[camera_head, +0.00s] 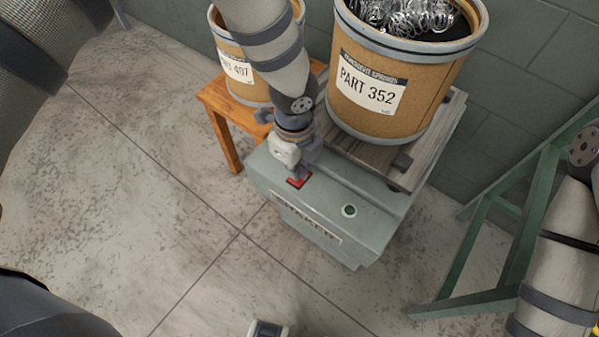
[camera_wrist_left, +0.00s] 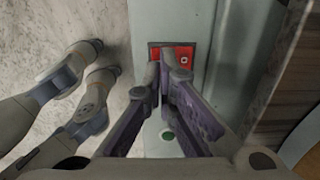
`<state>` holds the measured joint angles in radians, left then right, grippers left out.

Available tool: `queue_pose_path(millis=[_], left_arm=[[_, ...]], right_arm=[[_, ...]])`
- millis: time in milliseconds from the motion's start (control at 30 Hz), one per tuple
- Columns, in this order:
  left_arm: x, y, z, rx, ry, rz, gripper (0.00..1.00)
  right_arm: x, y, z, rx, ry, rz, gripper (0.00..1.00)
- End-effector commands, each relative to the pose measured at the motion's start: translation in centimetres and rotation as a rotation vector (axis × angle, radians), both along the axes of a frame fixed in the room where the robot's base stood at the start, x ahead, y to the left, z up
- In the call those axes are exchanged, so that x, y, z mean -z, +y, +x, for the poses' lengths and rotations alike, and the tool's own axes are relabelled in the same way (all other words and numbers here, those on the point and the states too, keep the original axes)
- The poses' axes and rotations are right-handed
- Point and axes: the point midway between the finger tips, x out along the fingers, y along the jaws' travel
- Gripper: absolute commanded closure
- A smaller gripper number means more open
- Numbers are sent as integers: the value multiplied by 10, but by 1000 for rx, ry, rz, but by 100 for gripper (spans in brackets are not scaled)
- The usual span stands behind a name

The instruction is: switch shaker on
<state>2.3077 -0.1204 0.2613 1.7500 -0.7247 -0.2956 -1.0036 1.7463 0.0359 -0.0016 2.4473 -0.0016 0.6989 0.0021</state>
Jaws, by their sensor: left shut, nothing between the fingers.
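The shaker (camera_head: 375,230) is a grey-green box on the floor with a wooden platform (camera_head: 385,165) on top. A red rocker switch (camera_head: 299,181) sits on its top face near the left end. It also shows in the left wrist view (camera_wrist_left: 182,55), with a small light square mark at its right part. A round green button or lamp (camera_head: 349,210) is farther right on the same face. My left gripper (camera_head: 299,173) points down at the switch, its fingers shut and empty. The tips partly cover the switch; I cannot tell whether they touch it. My right gripper is not in view.
A drum labelled PART 352 (camera_head: 405,85), full of metal springs, stands on the platform. Another drum (camera_head: 238,68) stands on a wooden stool (camera_head: 226,118) behind my left arm. A green metal frame (camera_head: 468,250) stands at the right. The floor (camera_head: 130,180) in front is clear.

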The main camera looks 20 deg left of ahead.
Motion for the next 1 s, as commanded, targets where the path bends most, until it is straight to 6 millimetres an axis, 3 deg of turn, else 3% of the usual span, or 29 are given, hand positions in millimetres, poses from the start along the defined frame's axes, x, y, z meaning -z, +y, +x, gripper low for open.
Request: queue_pose_path(millis=[1000], left_arm=[[13, 0, 0, 0, 1, 0, 100]], right_arm=[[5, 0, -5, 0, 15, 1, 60]])
